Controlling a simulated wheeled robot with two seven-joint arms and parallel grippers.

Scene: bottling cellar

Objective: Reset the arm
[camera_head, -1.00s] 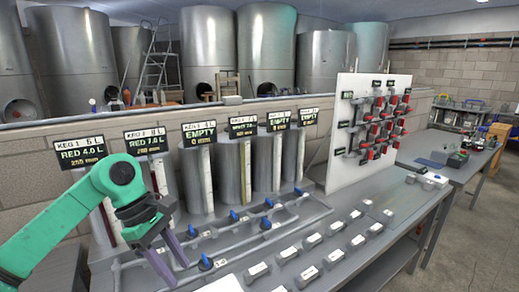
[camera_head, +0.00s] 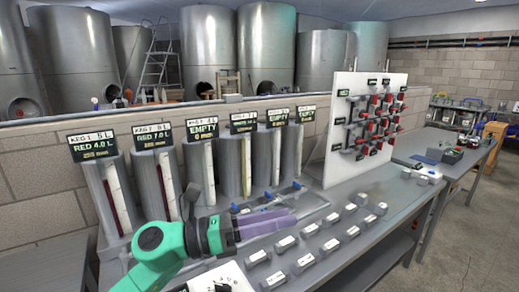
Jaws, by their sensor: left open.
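My green left arm comes in from the bottom left. Its gripper (camera_head: 292,221) has purple fingers that point right, in front of the kegs and over the bench's pipework. The fingers overlap in this view, so the gap between them is hard to see. Nothing shows held in them. Blue-handled valves (camera_head: 269,196) sit on the pipes just behind the fingers; other valves and part of the pipework are hidden by my arm. My right gripper is not in view.
Kegs with display signs (camera_head: 93,147) stand along the wall behind the bench. Several small labelled blocks (camera_head: 303,263) lie in rows right of my gripper. A white panel (camera_head: 343,95) with red-handled valves stands upright farther right. A second table (camera_head: 418,150) is beyond it.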

